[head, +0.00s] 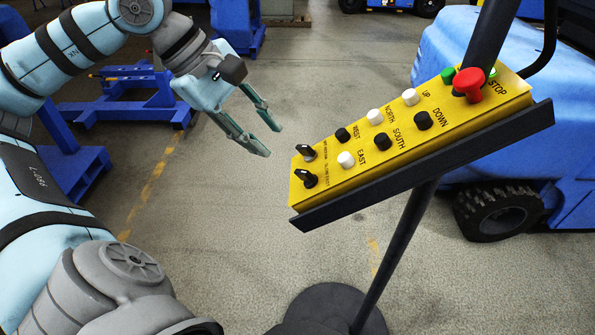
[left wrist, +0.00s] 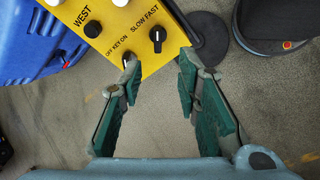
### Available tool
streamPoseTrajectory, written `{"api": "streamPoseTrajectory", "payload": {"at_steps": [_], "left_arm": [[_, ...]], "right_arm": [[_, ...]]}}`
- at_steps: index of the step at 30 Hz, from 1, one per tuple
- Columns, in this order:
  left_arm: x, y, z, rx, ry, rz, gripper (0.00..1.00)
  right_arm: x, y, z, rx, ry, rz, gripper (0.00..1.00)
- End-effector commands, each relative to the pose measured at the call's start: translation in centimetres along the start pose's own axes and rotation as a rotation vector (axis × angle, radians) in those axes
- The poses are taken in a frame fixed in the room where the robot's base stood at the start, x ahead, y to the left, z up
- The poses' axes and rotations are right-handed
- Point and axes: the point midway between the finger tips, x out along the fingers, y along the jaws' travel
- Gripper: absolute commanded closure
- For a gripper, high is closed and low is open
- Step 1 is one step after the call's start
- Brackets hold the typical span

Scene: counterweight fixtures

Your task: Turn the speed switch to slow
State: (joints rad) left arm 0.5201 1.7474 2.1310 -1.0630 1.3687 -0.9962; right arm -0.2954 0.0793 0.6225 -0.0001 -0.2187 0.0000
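The speed switch (head: 309,180) is a black rotary knob at the near left end of the yellow control box (head: 430,122). The left wrist view shows this knob (left wrist: 157,38) beside the label "SLOW FAST"; I cannot tell its setting. A similar key switch (head: 305,153) sits just above it, and in the left wrist view the key switch (left wrist: 130,62) is partly covered by a finger. My left gripper (head: 270,139) is open and empty, left of the box's end and apart from it. In the left wrist view, the speed knob appears between and beyond the fingertips (left wrist: 159,62). My right gripper is not in view.
The box has several black and white direction buttons and a red stop button (head: 469,83). A dark tray (head: 440,155) edges it, on a post (head: 395,255) with a round base. Blue machines stand behind.

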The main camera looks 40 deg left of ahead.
Motion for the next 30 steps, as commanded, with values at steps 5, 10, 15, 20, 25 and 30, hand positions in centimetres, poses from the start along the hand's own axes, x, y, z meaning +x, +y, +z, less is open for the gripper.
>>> {"api": "streamPoseTrajectory", "payload": {"at_steps": [5,10,15,20,25,30], "left_arm": [[5.1,-0.1,0.3,-0.003,-0.005,-0.014,0.70],[8.2,-0.2,0.1,-0.003,0.000,-0.013,0.70],[10.4,-0.1,0.1,-0.006,-0.002,-0.007,0.70],[11.1,0.0,0.1,-0.004,-0.006,-0.003,0.70],[11.1,0.0,0.2,-0.005,-0.007,-0.001,0.70],[11.0,0.0,0.2,-0.006,-0.007,-0.001,0.91]], "right_arm": [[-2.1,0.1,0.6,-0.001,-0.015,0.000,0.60],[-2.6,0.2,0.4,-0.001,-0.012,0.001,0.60],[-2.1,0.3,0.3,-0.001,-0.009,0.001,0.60],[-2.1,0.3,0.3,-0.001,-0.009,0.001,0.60],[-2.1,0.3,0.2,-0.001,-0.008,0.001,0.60],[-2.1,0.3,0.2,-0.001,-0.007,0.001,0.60]]}}
